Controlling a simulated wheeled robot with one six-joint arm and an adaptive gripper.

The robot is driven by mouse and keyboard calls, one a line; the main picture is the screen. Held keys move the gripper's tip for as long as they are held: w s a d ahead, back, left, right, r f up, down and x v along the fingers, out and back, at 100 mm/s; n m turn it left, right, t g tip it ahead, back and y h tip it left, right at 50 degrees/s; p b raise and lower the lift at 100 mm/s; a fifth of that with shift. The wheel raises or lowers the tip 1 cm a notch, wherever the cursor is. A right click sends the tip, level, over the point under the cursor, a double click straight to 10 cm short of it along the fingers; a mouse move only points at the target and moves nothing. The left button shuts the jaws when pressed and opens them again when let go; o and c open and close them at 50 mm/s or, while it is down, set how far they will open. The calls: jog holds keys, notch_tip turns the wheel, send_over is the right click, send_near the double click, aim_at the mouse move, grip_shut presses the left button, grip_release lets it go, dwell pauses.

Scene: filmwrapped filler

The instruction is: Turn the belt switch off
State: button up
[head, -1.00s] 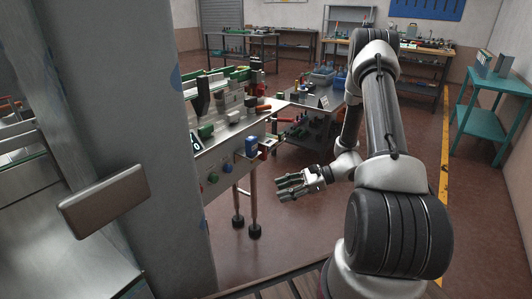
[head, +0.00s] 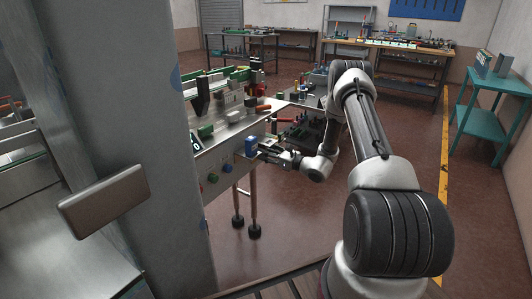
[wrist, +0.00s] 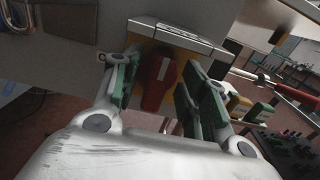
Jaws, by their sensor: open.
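The belt switch appears to be the red handle (wrist: 157,82) on a yellow plate under a grey metal housing (wrist: 176,36) in the wrist view. My gripper (wrist: 164,72) is open, with one green-padded finger on each side of the red handle. Gaps show between the handle and both fingers, so it is not gripped. In the head view my gripper (head: 264,150) is at the right end of the machine's front panel, beside a blue box (head: 251,146). There the arm and gripper hide most of the switch.
A grey pillar (head: 130,120) fills the left of the head view. A dark cart (head: 308,130) stands behind my gripper.

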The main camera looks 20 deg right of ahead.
jog(key=shift+w+a, duration=0.2)
jog(key=shift+w, duration=0.05)
grip_shut()
